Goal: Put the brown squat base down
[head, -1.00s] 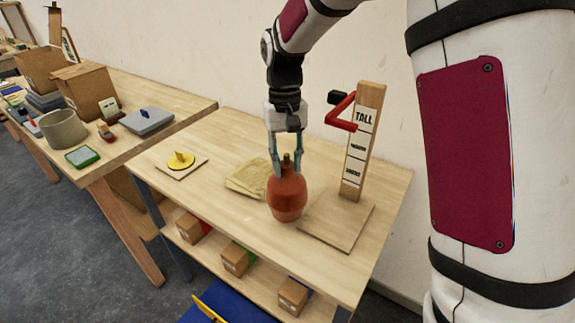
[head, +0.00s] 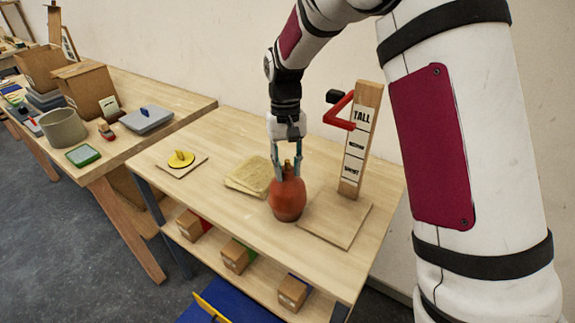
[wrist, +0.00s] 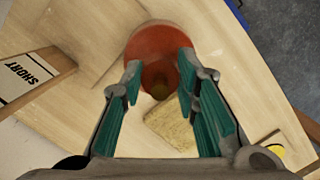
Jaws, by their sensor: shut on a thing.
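The brown squat base (head: 287,200) is a round, reddish-brown vase-like body with a short, darker neck. It stands upright over the work table (head: 225,147), left of the height gauge's plywood foot. My gripper (head: 289,172) points down from above, with its fingers shut on the upper part of the base. In the wrist view the base (wrist: 155,50) shows between and beyond the teal finger pads (wrist: 158,85). Its underside is hidden, and I cannot tell whether it touches the tabletop.
The height gauge (head: 352,170) marked TALL, with a red arm, stands close right. A folded tan cloth (head: 247,172) lies just left and behind. A yellow disc (head: 181,159) on a small board is farther left. The table's front is clear.

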